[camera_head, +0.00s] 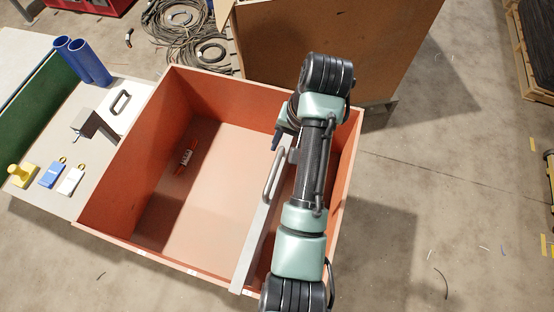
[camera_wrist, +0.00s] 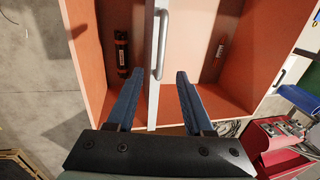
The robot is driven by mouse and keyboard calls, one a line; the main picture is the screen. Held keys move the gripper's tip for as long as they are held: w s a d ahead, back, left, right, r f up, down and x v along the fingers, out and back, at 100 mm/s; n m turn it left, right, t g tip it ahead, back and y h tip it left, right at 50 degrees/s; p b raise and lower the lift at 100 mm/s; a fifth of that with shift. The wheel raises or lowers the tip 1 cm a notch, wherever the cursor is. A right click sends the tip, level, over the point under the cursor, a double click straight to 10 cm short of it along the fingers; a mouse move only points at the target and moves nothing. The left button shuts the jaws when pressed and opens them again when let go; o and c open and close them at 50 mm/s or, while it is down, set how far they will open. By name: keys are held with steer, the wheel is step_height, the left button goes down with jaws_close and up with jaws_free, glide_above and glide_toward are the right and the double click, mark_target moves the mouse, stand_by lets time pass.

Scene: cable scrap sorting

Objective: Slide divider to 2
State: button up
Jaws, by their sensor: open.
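The divider (camera_head: 254,246) is a pale upright board with a metal bar handle (camera_head: 273,176), standing across the orange bin (camera_head: 124,162), right of its middle in the head view. In the wrist view the divider (camera_wrist: 153,70) runs up the middle, with its handle (camera_wrist: 162,45) just ahead of my fingertips. My gripper (camera_wrist: 160,76) is open and empty, one finger on each side of the divider line and apart from the handle. In the head view my arm hides most of the gripper and the bin's right compartment. I see no legible position numbers.
A small red-and-grey item (camera_head: 186,156) lies in the larger left compartment. A dark cylinder with orange bands (camera_wrist: 122,55) lies in the narrow compartment. A side table (camera_head: 98,138) holds blue tubes (camera_head: 84,62), tags and a yellow piece. A brown box (camera_head: 330,40) stands behind.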

mark_target(274, 170)
steer(key=a+f, duration=0.1)
steer(key=f, duration=0.7)
steer(key=a+f, duration=0.1)
steer(key=f, duration=0.3)
steer(key=shift+w+a+f, duration=0.15)
steer(key=shift+w+a, duration=0.1)
steer(key=shift+a, duration=0.1)
jaws_close()
stand_by(0.8)
